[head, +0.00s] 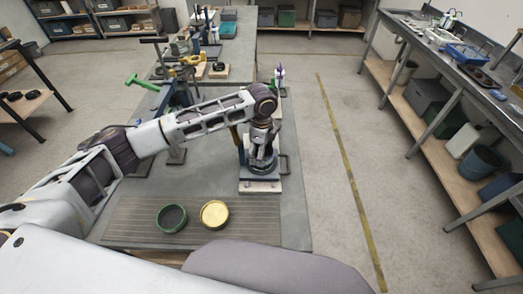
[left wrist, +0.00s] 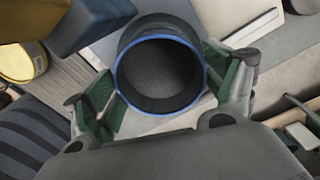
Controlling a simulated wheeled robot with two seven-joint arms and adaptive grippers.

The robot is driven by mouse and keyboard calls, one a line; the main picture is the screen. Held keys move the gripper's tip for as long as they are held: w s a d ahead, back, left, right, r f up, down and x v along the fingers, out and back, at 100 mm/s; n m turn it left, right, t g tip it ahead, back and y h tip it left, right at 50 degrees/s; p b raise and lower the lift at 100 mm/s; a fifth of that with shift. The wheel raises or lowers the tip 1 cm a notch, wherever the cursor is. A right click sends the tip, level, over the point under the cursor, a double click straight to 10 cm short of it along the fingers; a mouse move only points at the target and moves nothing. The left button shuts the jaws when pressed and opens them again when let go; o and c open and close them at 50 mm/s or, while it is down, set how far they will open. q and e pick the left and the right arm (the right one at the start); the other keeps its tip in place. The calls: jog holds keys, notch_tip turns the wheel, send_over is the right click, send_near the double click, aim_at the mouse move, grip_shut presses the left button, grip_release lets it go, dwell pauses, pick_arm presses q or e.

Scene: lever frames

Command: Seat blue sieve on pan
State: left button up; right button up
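The blue sieve (left wrist: 160,75) shows in the left wrist view as a dark round cylinder with a blue rim, seen from above into its dark inside. My left gripper (left wrist: 163,88) has its green-padded fingers on opposite sides of it, and the pads appear to touch its wall. In the head view my left gripper (head: 262,153) points down over a dark round piece (head: 262,169) on a pale-based stand. The gripper partly hides this piece. I cannot tell the pan apart from the sieve there, or whether they touch. My right gripper is not in view.
A green-rimmed round sieve (head: 171,217) and a yellow round piece (head: 214,214) lie on the ribbed mat (head: 135,222) at the near left. A blue upright (head: 241,143) stands beside the gripper. Tools and clamps crowd the bench's far part. The right bench edge is clear.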

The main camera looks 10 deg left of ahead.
pick_arm(q)
jog(key=shift+o, duration=0.9)
notch_tip(320, 180, up, 12)
dwell(0.3)
dwell(1.1)
